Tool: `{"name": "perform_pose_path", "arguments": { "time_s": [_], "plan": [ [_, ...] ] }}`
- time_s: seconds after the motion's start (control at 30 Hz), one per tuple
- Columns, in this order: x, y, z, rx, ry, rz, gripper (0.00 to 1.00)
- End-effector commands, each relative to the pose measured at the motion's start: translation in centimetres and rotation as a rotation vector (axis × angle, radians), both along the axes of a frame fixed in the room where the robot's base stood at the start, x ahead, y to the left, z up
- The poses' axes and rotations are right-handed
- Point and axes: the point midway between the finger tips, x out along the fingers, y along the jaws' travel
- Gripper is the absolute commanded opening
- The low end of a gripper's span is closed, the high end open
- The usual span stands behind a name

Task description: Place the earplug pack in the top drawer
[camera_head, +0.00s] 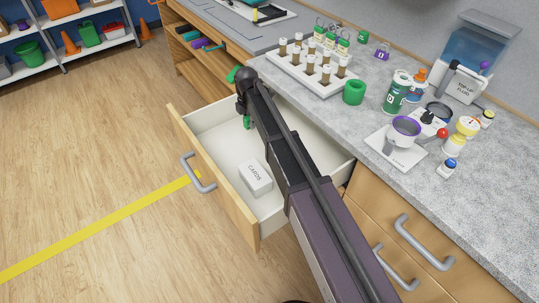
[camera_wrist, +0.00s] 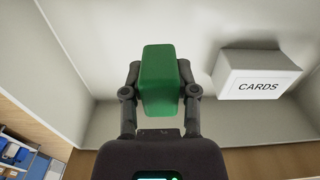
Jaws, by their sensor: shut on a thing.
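The earplug pack appears to be the green block (camera_wrist: 160,80) between my fingers in the wrist view. My gripper (camera_wrist: 159,74) is shut on its two sides. In the head view, a little of the green pack (camera_head: 247,122) shows below my gripper (camera_head: 242,112), mostly hidden by my arm. The open top drawer (camera_head: 216,178) is pulled out from the counter, and my gripper is over its far part. The wrist view shows the pale drawer interior (camera_wrist: 100,40) around the pack. I cannot tell whether the pack touches the drawer floor.
A white box marked CARDS (camera_head: 255,178) lies in the drawer; it is right of the pack in the wrist view (camera_wrist: 258,80). The drawer floor between them is clear. The counter (camera_head: 300,110) holds a vial rack (camera_head: 310,75), a green cup (camera_head: 354,92) and several bottles.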

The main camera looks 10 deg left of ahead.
Motion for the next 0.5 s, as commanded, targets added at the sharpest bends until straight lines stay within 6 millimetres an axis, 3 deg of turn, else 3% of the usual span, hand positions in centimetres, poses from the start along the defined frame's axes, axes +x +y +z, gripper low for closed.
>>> {"name": "perform_pose_path", "arguments": {
  "time_s": [0.27, 0.5],
  "plan": [
    [-0.1, 0.0, -0.2, 0.0, 0.0, 0.001, 0.09],
    [-0.1, 0.1, -1.8, 0.0, 0.0, 0.002, 0.09]
  ]
}}
